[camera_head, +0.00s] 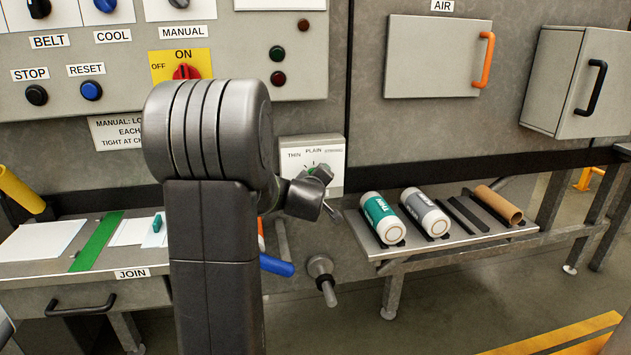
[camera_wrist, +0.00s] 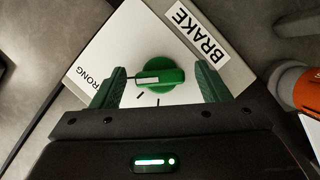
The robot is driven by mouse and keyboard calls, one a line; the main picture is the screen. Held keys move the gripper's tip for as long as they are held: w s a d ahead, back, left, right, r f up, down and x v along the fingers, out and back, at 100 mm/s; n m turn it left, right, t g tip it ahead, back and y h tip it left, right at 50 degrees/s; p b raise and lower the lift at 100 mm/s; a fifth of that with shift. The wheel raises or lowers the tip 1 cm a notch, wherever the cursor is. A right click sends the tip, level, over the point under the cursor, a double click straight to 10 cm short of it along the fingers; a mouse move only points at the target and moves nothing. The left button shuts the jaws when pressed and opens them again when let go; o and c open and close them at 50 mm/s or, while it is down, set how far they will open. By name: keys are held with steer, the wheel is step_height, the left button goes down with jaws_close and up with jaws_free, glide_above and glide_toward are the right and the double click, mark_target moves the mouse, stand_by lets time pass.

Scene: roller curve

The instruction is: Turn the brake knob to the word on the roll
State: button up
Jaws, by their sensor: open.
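In the head view the dial box (camera_head: 332,183) reads THIN, PLAIN and a third, blurred word. An orange and white round thing (camera_wrist: 302,88), maybe a roll, is cut off at the right; no word on it is readable.
On the right shelf (camera_head: 370,250) lie a teal roll (camera_head: 379,218) reading THIN, a grey roll (camera_head: 425,213) and a cardboard core (camera_head: 498,205). A blue handle (camera_head: 277,265) and a grey spindle (camera_head: 321,275) stick out below the dial. My arm hides part of the panel.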

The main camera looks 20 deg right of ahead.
steer(key=p+v, duration=0.2)
steer(key=v, duration=1.1)
steer(key=shift+s+a, duration=0.2)
steer(key=shift+s, duration=0.2)
steer(key=b+x, duration=0.2)
steer(key=x, duration=1.2)
steer(key=shift+r, duration=0.2)
